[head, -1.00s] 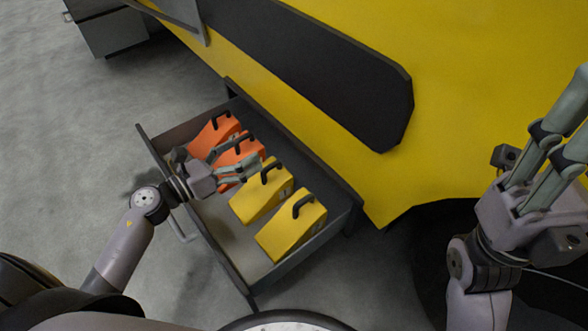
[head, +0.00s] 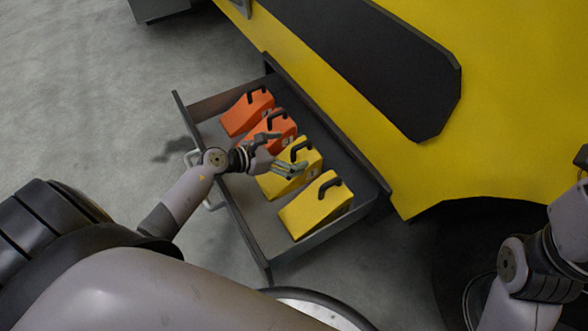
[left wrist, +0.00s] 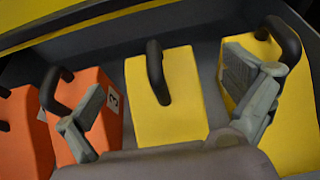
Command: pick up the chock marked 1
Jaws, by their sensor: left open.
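An open drawer (head: 226,199) holds a row of wedge chocks with black handles. Two are orange (head: 246,110) (head: 270,134) and two are yellow (head: 300,160) (head: 316,205). My left gripper (head: 281,153) is open and empty over the yellow chock beside the orange ones, partly hiding it. In the left wrist view its fingers (left wrist: 165,112) spread either side of that yellow chock (left wrist: 180,115) and its handle; contact cannot be told. A label reading 3 shows on the neighbouring orange chock (left wrist: 92,90). I cannot read a 1 on any chock.
The drawer walls surround the chocks, and the other yellow chock (left wrist: 297,115) stands close to one finger. A large yellow body with a black panel (head: 380,75) rises behind the drawer. Grey floor (head: 90,110) is clear at left.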

